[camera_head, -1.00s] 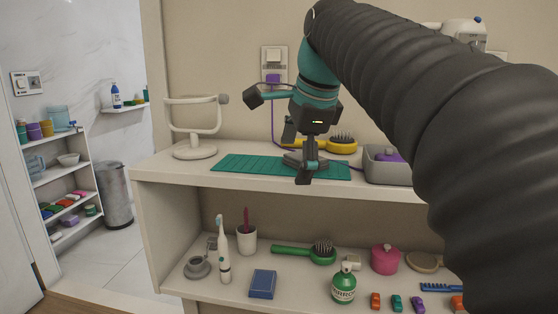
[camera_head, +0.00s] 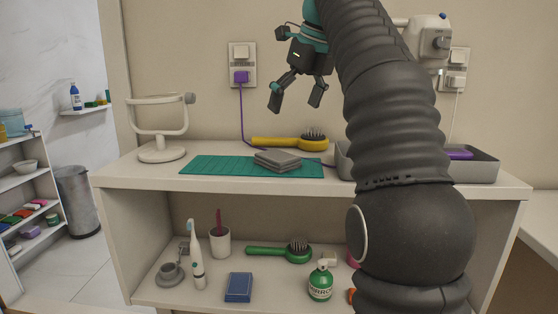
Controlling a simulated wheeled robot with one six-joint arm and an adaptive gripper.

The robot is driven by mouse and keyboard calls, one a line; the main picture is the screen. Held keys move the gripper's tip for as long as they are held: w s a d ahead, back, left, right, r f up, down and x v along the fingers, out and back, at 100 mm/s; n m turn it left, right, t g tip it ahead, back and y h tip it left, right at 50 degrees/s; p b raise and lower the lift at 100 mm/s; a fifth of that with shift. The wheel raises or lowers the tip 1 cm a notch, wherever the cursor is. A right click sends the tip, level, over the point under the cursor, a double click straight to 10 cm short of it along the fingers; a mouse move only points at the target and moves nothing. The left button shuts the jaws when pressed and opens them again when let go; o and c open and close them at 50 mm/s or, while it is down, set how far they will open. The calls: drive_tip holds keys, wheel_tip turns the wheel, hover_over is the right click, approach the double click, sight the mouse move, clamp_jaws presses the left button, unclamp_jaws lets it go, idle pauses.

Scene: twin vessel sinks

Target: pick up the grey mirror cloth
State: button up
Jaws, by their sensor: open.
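The grey mirror cloth (camera_head: 278,160) looks like a folded grey stack. It lies on the right part of the green mat (camera_head: 215,166) on the upper shelf. My gripper (camera_head: 295,103) is open and empty, with its two dark fingers spread and pointing down. It is well above the cloth and apart from it. The cloth is in full view.
A yellow hairbrush (camera_head: 290,141) lies behind the cloth. A grey tray (camera_head: 484,169) stands to the right, partly hidden by my arm. A white mirror stand (camera_head: 160,130) is at left. A purple plug (camera_head: 240,77) trails its cord behind the mat.

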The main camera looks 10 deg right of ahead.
hover_over(278, 155)
drive_tip(key=s+d, duration=0.1)
drive_tip(key=s, duration=0.1)
wheel_tip(278, 155, down, 7)
drive_tip(key=shift+s+d+r, duration=0.1)
drive_tip(key=shift+s+r, duration=0.05)
drive_tip(key=shift+r, duration=0.05)
drive_tip(key=shift+b+x, duration=0.35)
drive_tip(key=shift+x, duration=2.25)
drive_tip(key=shift+r, duration=0.1)
drive_tip(key=shift+f, duration=0.25)
drive_tip(key=c, duration=1.3)
drive_tip(key=shift+r, duration=0.1)
drive_tip(key=shift+c, duration=0.2)
drive_tip(key=r, duration=0.4)
drive_tip(key=shift+w+r+p, duration=0.1)
drive_tip(key=shift+w+p, duration=0.1)
drive_tip(key=shift+p, duration=0.15)
drive_tip(key=s+d+r, duration=0.6)
drive_tip(key=d+r, duration=0.1)
drive_tip(key=d, duration=0.2)
drive_tip(key=shift+d, duration=0.4)
